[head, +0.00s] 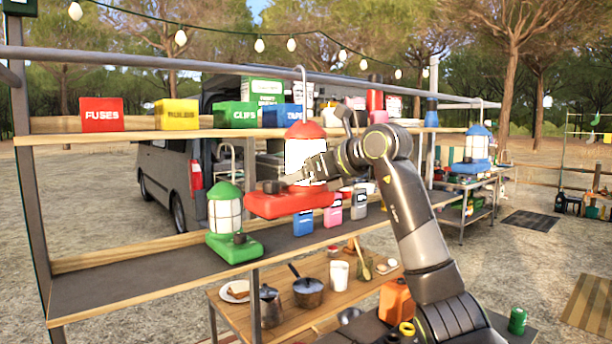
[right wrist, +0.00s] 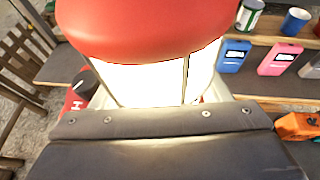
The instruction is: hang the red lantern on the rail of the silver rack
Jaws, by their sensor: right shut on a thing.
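The red lantern (head: 298,203) has a red cap, a bright white glass body and a wide red base. My right gripper (head: 312,168) is shut on it at the glass body and holds it upright, in front of the shelves. The lantern's red cap (right wrist: 150,25) and lit glass fill the right wrist view. Its tall wire hook reaches up to the silver rack's rail (head: 400,92) and overlaps it in the head view. I cannot tell whether the hook is over the rail or in front of it. My left gripper is not in view.
A green lantern (head: 232,245) stands on the rack's grey shelf (head: 130,270). A blue lantern (head: 476,148) is at the right. Labelled boxes, such as a red one (head: 102,115), line the upper shelf. Blue, pink and grey devices stand beside the red lantern. A wooden table (head: 230,310) with cookware is below.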

